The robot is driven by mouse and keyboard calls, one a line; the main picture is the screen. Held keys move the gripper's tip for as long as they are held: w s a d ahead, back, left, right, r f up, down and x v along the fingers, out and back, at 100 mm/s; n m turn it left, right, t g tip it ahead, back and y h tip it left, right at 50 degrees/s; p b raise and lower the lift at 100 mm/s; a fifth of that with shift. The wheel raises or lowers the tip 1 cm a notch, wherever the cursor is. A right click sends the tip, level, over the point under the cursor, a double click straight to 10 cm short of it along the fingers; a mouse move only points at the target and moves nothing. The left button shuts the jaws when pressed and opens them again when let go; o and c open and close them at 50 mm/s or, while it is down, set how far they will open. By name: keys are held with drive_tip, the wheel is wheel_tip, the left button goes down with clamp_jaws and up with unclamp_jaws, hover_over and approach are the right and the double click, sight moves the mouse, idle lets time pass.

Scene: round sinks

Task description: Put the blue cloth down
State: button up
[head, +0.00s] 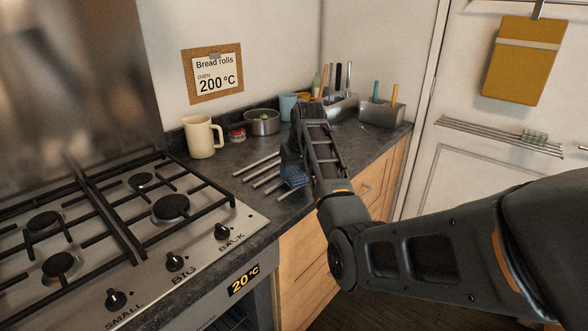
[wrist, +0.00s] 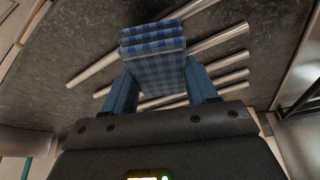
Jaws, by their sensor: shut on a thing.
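The blue checked cloth (wrist: 157,70) is folded and held between the two fingers of my gripper (wrist: 158,85) in the wrist view. My gripper is shut on it. In the head view the cloth (head: 294,176) shows partly below my gripper (head: 288,163), over the dark worktop near several metal bars. Behind the cloth in the wrist view lie the metal bars (wrist: 221,41). Whether the cloth touches the bars or hangs just above them I cannot tell. My arm hides part of the worktop in the head view.
A gas hob (head: 105,225) is at the left. A cream mug (head: 203,137), a red-lidded tin (head: 237,134) and a metal pot (head: 262,122) stand along the wall. Grey utensil holders (head: 381,113) stand at the back. A yellow cloth (head: 523,60) hangs at the right.

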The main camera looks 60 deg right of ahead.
drive_tip(key=shift+f, duration=0.3)
drive_tip(key=o, duration=0.9)
drive_tip(key=shift+o, duration=0.2)
drive_tip(key=b+v, duration=0.1)
drive_tip(key=v, duration=1.1)
drive_tip(key=shift+r, duration=0.25)
drive_tip(key=shift+d, duration=0.1)
